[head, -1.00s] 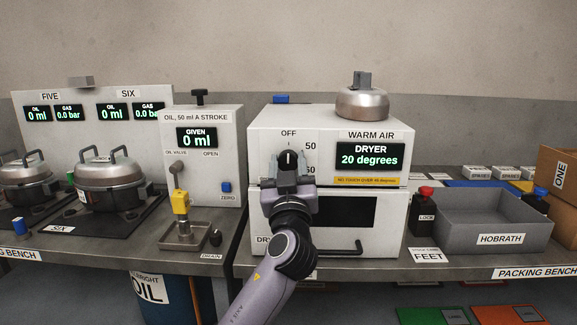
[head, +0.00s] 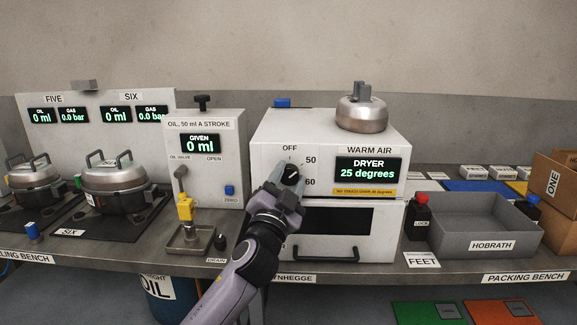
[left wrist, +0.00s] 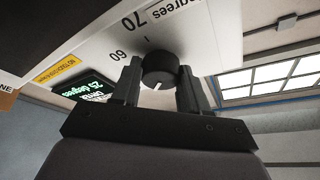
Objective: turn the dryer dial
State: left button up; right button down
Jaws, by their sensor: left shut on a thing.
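The dryer (head: 268,138) is a white box on the bench with a black dial (head: 291,172) on its front, beside the marks OFF, 50 and 60. Its display (head: 367,170) reads 25 degrees. My left gripper (head: 284,182) is shut on the dial, its jaws turned at a slant and partly covering the dial and scale. In the left wrist view the black dial (left wrist: 160,72) sits between the two fingers, with 60 and 70 printed near it. The exact mark the dial points to is hard to tell. My right gripper is not in view.
A metal pot (head: 361,114) stands on the dryer. A grey HOBRATH tray (head: 480,238) and red-capped bottle (head: 421,215) stand at right. The dryer door handle (head: 326,256) is below the dial.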

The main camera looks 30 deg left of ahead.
pick_arm(q)
jog(key=shift+m+h+p, duration=0.8)
jog(key=shift+m+p, duration=0.4)
jog(key=shift+m, duration=0.3)
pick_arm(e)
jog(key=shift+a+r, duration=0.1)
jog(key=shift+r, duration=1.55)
pick_arm(q)
jog(key=o, duration=1)
jog(key=shift+o, duration=0.2)
jog(key=shift+s, duration=0.1)
jog(key=b+v, duration=0.1)
jog(key=v, duration=0.6)
jog(key=shift+b, duration=0.35)
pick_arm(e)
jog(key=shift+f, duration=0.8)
